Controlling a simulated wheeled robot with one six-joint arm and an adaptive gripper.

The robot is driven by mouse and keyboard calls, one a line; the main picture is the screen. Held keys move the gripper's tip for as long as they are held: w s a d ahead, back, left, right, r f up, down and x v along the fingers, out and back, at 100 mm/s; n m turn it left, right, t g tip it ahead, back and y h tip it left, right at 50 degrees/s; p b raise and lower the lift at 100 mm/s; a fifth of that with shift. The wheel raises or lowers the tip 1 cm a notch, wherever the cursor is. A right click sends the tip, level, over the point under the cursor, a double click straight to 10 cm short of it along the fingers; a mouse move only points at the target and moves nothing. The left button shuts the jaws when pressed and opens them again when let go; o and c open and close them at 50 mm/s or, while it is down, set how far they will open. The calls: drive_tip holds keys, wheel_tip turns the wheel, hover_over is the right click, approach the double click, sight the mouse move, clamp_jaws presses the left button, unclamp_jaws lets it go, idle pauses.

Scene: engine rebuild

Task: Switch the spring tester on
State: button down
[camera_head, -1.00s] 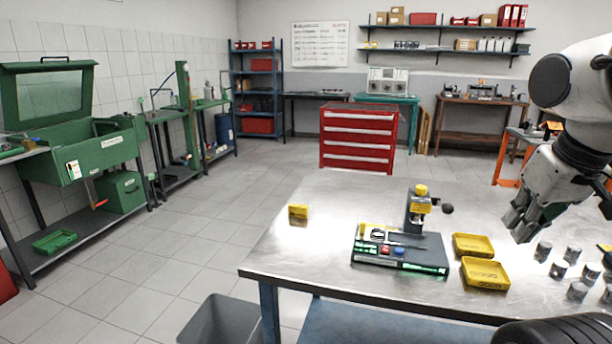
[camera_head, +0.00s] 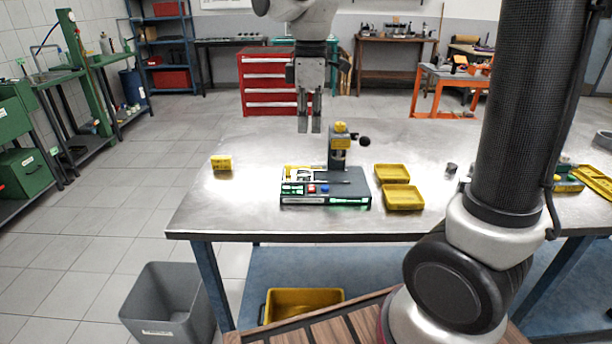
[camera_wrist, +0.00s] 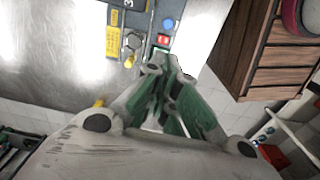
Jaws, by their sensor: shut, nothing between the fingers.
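The spring tester (camera_head: 326,187) stands on the metal bench, a dark base with a yellow-topped post and a black knob at its right. A red button (camera_head: 311,189) and a blue button (camera_head: 324,188) sit side by side on its front part. In the wrist view the red button (camera_wrist: 163,40) and blue button (camera_wrist: 168,24) show beyond the fingertips. My gripper (camera_head: 309,128) points down, above and behind the tester's base, just left of the post top in the head view. It is shut and empty, and appears apart from the tester.
Two yellow trays (camera_head: 403,197) lie right of the tester. A small yellow box (camera_head: 221,162) stands at the left of the bench (camera_head: 240,215). A grey bin (camera_head: 168,305) is on the floor. The bench between box and tester is clear.

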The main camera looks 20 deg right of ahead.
sight(306, 189)
drive_tip(key=shift+w+a+f, duration=0.15)
drive_tip(key=shift+w+a, duration=0.05)
drive_tip(key=shift+a, duration=0.15)
wheel_tip(306, 189, down, 14)
idle(0.6)
